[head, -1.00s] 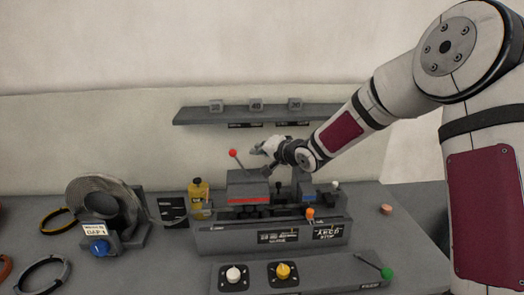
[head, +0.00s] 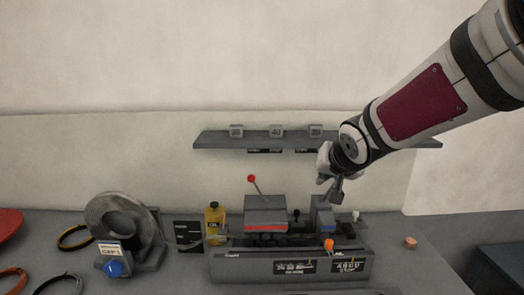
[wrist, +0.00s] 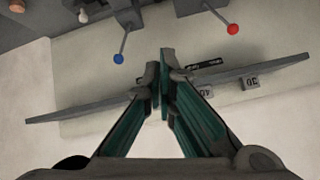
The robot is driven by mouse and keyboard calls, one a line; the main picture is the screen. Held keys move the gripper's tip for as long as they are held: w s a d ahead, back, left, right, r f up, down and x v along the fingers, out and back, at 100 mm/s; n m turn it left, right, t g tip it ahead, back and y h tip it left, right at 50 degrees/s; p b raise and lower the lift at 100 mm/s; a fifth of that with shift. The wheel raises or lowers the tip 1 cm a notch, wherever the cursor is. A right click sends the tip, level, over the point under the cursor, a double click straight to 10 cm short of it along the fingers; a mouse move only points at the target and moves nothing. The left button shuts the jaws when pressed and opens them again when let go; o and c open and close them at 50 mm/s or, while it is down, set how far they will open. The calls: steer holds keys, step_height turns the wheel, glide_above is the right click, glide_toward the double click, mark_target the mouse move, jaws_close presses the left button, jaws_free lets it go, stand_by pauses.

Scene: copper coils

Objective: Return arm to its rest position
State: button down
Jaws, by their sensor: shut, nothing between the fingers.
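My gripper (head: 334,192) hangs above the right part of the bench machine, with my arm coming in from the upper right. In the wrist view its fingers (wrist: 160,65) are closed together with nothing between them. The grey machine (head: 225,266) below has a red-knobbed lever (head: 251,179) and an orange knob (head: 328,244). The gripper appears apart from the machine in both views.
A grey shelf (head: 215,142) with numbered blocks (head: 276,131) is on the wall behind. A coil on a stand (head: 93,215) and a yellow bottle (head: 214,222) are at left. A small copper-coloured piece (head: 410,242) sits at right on the bench.

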steer(key=s+d+n+g, duration=0.1)
steer(key=s+d+g, duration=0.1)
steer(key=s, duration=1.3)
steer(key=s+d+n+g, duration=0.1)
steer(key=s+d+g, duration=0.1)
steer(key=s, duration=1.3)
steer(key=shift+f+n+b, duration=0.2)
steer(key=shift+n+b, duration=0.2)
steer(key=shift+s, duration=0.1)
